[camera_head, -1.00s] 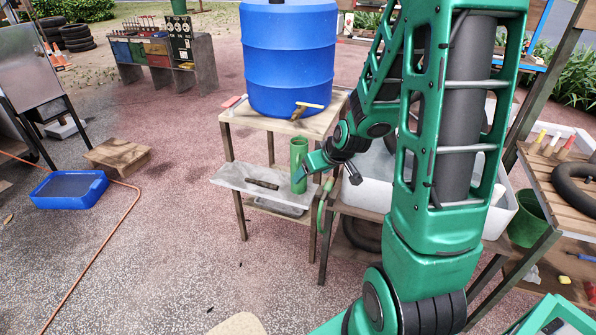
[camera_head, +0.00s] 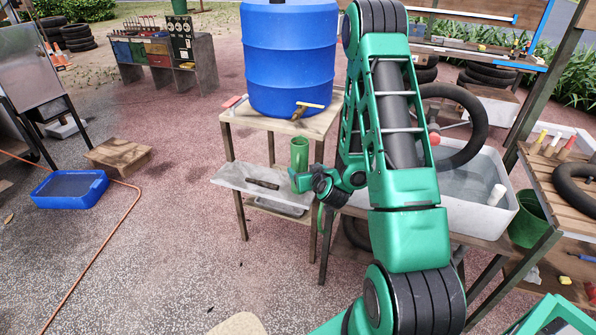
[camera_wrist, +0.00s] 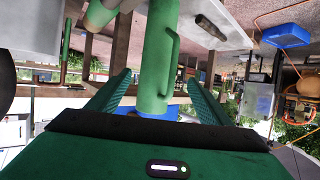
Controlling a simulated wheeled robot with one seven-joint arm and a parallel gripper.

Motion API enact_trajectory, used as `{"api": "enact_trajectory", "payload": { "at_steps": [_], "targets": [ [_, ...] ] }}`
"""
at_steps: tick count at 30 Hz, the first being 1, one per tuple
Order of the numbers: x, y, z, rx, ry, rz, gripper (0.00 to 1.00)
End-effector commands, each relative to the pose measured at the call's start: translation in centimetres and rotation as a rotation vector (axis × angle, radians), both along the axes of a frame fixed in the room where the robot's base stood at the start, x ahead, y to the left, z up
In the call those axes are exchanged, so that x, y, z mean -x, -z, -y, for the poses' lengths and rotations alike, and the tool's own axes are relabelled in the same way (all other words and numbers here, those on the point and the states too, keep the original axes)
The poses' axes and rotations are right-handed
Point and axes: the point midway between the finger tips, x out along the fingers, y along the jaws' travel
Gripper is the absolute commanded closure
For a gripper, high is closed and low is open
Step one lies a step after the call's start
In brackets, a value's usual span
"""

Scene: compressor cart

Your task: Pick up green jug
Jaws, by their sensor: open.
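The green jug (camera_head: 299,153) stands upright on the grey ledge (camera_head: 231,176) in front of the blue barrel's table. My gripper (camera_head: 300,180) is at the jug's lower part, in front of it and to its right, and covers its base in the head view. In the wrist view, the jug (camera_wrist: 156,55) appears upside down between the two spread fingers of my gripper (camera_wrist: 158,78), with its handle on the right side. The fingers are open, with gaps visible on both sides of the jug.
The blue barrel (camera_head: 289,60) with a tap stands on the wooden table (camera_head: 240,117) behind the jug. A white basin (camera_head: 480,205) with water and a black hose ring (camera_head: 478,125) is at right, near my arm.

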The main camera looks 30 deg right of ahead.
Motion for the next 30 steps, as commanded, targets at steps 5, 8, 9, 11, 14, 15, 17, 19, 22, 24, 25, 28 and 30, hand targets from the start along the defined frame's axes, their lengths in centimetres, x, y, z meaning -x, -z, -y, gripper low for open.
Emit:
{"api": "enact_trajectory", "payload": {
  "at_steps": [5, 8, 9, 11, 14, 15, 17, 19, 22, 24, 25, 28, 30],
  "targets": [
    [-1.3, 0.4, 0.2, 0.004, -0.004, 0.002, 0.27],
    [-2.3, 0.9, 0.6, 0.002, -0.003, 0.004, 0.27],
    [-2.7, 1.1, 0.7, 0.003, -0.003, 0.003, 0.27],
    [-3.2, 1.3, 0.9, 0.002, -0.002, 0.003, 0.27],
    [-3.8, 1.5, 1.1, 0.002, 0.000, 0.004, 0.27],
    [-3.9, 1.6, 1.2, 0.001, 0.000, 0.004, 0.27],
    [-4.1, 1.7, 1.3, 0.001, 0.001, 0.003, 0.27],
    [-4.6, 1.9, 1.4, 0.001, 0.000, 0.003, 0.27],
    [-5.8, 2.2, 1.9, 0.001, 0.000, 0.005, 0.27],
    [-6.7, 2.5, 2.3, 0.001, 0.000, 0.005, 0.27],
    [-7.1, 2.6, 2.4, 0.001, 0.000, 0.005, 0.27],
    [-8.0, 3.1, 2.7, 0.000, 0.000, 0.003, 0.27],
    [-8.4, 3.3, 2.8, 0.001, 0.001, 0.003, 0.27]
  ]
}}
